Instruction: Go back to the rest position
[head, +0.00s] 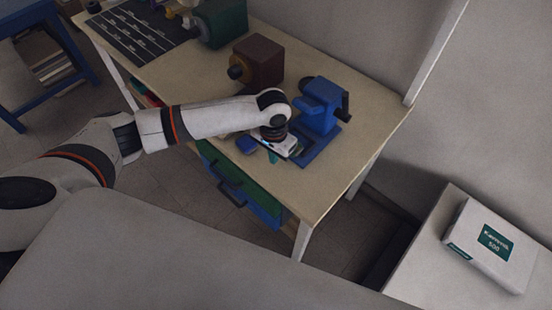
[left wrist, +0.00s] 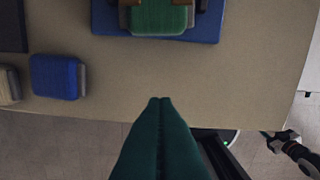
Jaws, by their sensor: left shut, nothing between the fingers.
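My left gripper (head: 273,156) is over the front edge of the wooden table (head: 215,98), in front of the blue machine (head: 318,108). In the left wrist view its two dark teal fingers (left wrist: 158,100) are together with nothing between them, pointing toward the table edge. A green-faced block (left wrist: 160,18) sits against the machine's blue base (left wrist: 211,25), clear of the fingers. A blue block (left wrist: 55,77) lies near the edge to the left, and it also shows in the head view (head: 247,144).
A dark red machine (head: 258,62) and a green machine (head: 220,22) stand farther back beside a dark panel (head: 125,33). Blue and green drawers (head: 240,190) are under the table front. A white box (head: 492,245) lies on a pale surface at right.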

